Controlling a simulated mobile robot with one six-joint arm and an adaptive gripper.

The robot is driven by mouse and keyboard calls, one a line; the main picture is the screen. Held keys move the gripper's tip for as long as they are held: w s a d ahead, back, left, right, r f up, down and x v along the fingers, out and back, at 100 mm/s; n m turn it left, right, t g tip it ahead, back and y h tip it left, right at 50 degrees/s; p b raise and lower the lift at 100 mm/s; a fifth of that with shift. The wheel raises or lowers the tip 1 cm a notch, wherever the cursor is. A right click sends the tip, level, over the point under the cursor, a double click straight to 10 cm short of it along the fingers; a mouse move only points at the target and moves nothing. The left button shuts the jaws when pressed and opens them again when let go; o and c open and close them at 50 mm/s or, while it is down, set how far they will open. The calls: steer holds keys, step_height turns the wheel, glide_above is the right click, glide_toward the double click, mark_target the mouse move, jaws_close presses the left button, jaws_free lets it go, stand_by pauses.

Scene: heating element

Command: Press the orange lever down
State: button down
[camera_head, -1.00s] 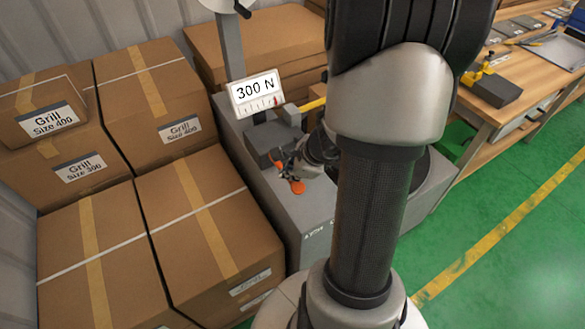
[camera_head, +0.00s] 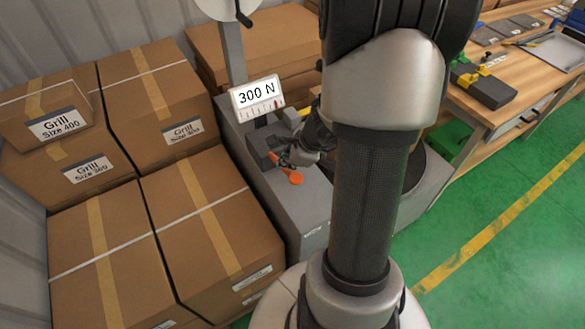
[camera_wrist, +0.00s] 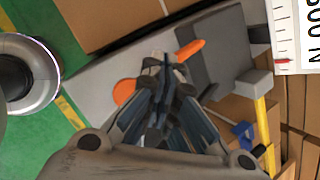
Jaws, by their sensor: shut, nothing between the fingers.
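The orange lever (camera_head: 291,176) sticks out from a dark grey block (camera_head: 257,150) on top of a grey machine in the head view. It ends in a round orange knob. In the wrist view the round knob (camera_wrist: 124,91) shows left of my fingers and an orange stretch of the lever (camera_wrist: 190,48) shows at the block, upper right. My gripper (camera_wrist: 164,68) is shut and empty, and its fingers hide the lever's middle in that view. In the head view my gripper (camera_head: 285,160) is right beside the lever; I cannot tell whether it touches.
A gauge sign (camera_head: 257,95) reading 300 N stands behind the block, with a yellow bar (camera_head: 303,112) beside it. Cardboard boxes (camera_head: 205,225) crowd the machine's left. A wooden workbench (camera_head: 480,100) is at right. Green floor at lower right is clear.

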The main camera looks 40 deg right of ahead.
steer(key=shift+r, duration=0.2)
steer(key=r+p, duration=0.1)
steer(key=w+r+p, duration=0.1)
steer(key=r+p, duration=0.2)
steer(key=shift+w+d+r+p, duration=0.2)
steer(key=shift+w+r+p, duration=0.05)
steer(key=shift+w+p, duration=0.1)
stand_by(0.7)
